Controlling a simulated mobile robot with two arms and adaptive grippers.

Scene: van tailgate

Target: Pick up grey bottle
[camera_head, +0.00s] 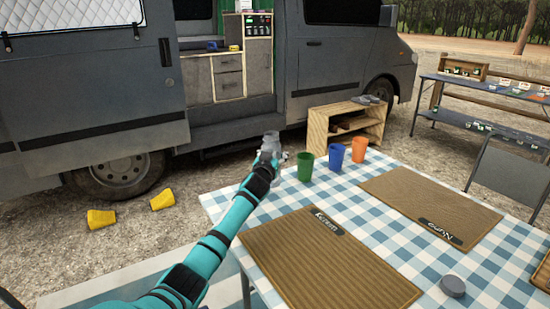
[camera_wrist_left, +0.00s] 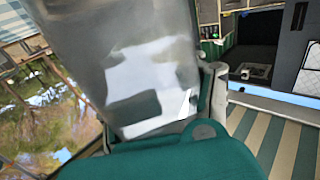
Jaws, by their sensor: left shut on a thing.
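The grey bottle (camera_head: 271,140) is in my left gripper (camera_head: 269,156), at the far left edge of the checked table, near the green cup. It looks held above the table level, but the head view does not show the gap clearly. In the left wrist view the shiny grey bottle (camera_wrist_left: 130,60) fills the upper middle, with a gripper finger (camera_wrist_left: 213,95) against its right side. The other finger is mostly hidden by the bottle. My right gripper is in neither view.
Green (camera_head: 305,167), blue (camera_head: 336,157) and orange (camera_head: 359,149) cups stand on the checked table (camera_head: 345,182). Two woven mats (camera_head: 325,262) (camera_head: 430,205) and a grey round lid-like thing (camera_head: 453,286) lie there. A wooden crate (camera_head: 318,130) stands behind. The grey van is beyond.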

